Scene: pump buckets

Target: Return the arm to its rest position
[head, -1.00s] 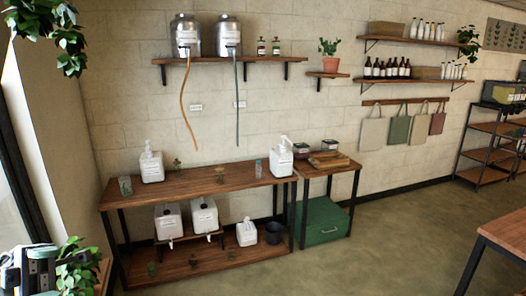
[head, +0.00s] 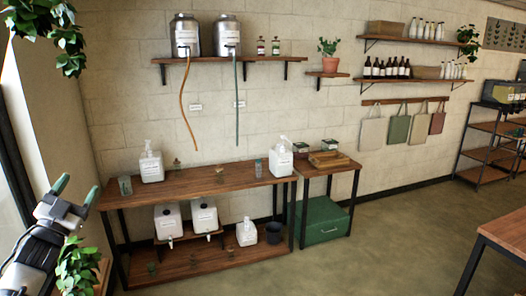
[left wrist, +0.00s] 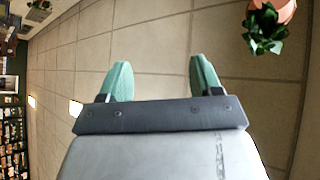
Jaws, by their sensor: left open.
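My left gripper (head: 75,190) is at the lower left of the head view, raised in front of the left wall and apart from the wooden bench. Its two green fingers are spread with nothing between them. In the left wrist view the open fingers (left wrist: 155,80) point at a bare tiled wall, and nothing is between them. My right gripper is in neither view.
A bench (head: 195,182) carries a white pump bucket (head: 151,165) at left and another (head: 282,157) at right. Two steel tanks with hoses stand on a wall shelf (head: 262,59). A leafy plant (head: 78,268) is just below my left arm.

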